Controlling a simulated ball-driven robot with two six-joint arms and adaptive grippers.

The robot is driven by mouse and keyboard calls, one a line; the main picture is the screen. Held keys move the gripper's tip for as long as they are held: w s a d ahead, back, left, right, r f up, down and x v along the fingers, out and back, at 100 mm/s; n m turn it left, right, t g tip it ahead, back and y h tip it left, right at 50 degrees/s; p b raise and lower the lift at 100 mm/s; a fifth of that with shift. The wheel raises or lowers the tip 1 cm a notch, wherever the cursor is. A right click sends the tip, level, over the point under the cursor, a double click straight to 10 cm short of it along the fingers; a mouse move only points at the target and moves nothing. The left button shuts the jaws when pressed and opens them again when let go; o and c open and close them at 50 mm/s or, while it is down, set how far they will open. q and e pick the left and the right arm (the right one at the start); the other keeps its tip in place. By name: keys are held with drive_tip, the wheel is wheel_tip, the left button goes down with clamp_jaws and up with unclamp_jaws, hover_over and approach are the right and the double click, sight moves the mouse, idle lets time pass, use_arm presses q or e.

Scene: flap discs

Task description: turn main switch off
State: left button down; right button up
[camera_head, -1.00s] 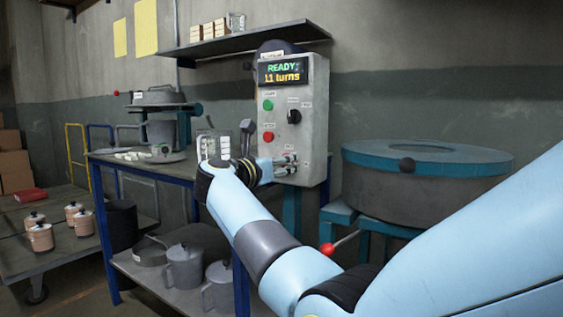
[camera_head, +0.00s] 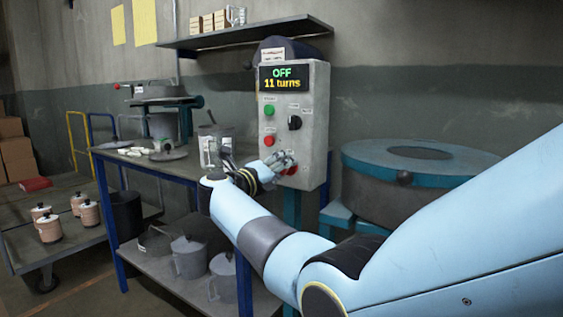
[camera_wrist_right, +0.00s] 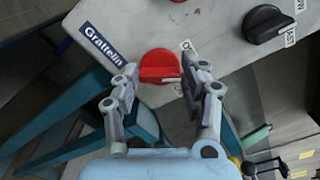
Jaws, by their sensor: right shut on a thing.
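The grey control box (camera_head: 313,105) stands on a post, and its display (camera_head: 286,77) reads "OFF" and "11 turns". The main switch (camera_head: 291,169) is a red knob low on the box front, mostly hidden by my gripper in the head view. In the right wrist view the red knob (camera_wrist_right: 159,65) sits between my fingertips, with a white mark on its right part. My right gripper (camera_head: 278,161) is shut on this knob; its two fingers (camera_wrist_right: 160,82) flank it. My left gripper is in neither view.
Above the switch are a green button (camera_head: 269,110), a red button (camera_head: 269,140) and a black selector knob (camera_head: 294,122). A round grey machine with a blue rim (camera_head: 415,157) stands to the right. A blue-legged bench (camera_head: 178,172) with pots is on the left.

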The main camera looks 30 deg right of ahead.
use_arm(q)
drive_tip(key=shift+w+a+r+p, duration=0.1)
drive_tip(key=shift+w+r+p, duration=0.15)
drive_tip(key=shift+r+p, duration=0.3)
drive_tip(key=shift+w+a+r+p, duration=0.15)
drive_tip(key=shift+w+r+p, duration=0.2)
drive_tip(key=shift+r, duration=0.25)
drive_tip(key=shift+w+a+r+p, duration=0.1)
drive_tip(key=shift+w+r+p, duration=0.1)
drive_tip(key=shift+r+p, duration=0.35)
use_arm(e)
drive_tip(key=shift+a+f+n, duration=0.1)
drive_tip(key=shift+n, duration=3.1)
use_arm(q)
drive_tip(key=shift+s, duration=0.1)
use_arm(e)
drive_tip(key=o, duration=1.2)
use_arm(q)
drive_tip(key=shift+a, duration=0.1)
use_arm(e)
drive_tip(key=v, duration=0.7)
drive_tip(key=shift+a, duration=0.2)
